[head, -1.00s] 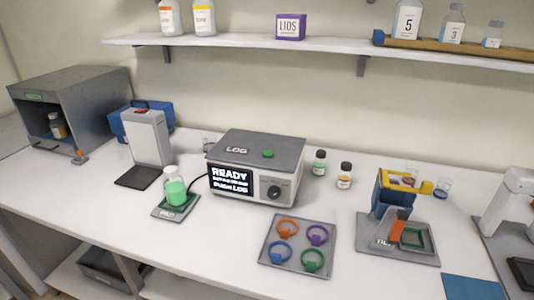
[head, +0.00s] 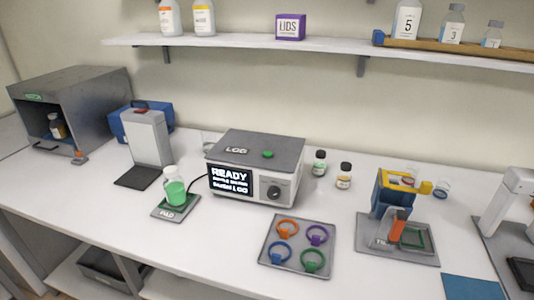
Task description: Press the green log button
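The green log button (head: 267,154) sits on top of the grey log box (head: 284,147), beside the word LOG. The box's screen (head: 230,181) shows READY and a line about LOG. A round dark knob (head: 274,192) is on its front face. A bottle of green liquid (head: 174,188) stands on a small pad (head: 163,213) left of the box, with a dark cable running toward the box. Neither of my grippers shows in the head view.
A tray with several coloured rings (head: 270,254) lies in front of the box. Two small bottles (head: 319,163) stand right of it. A blue and yellow device (head: 392,193) stands farther right. A grey cabinet (head: 92,100) is at left. A shelf (head: 240,47) runs above.

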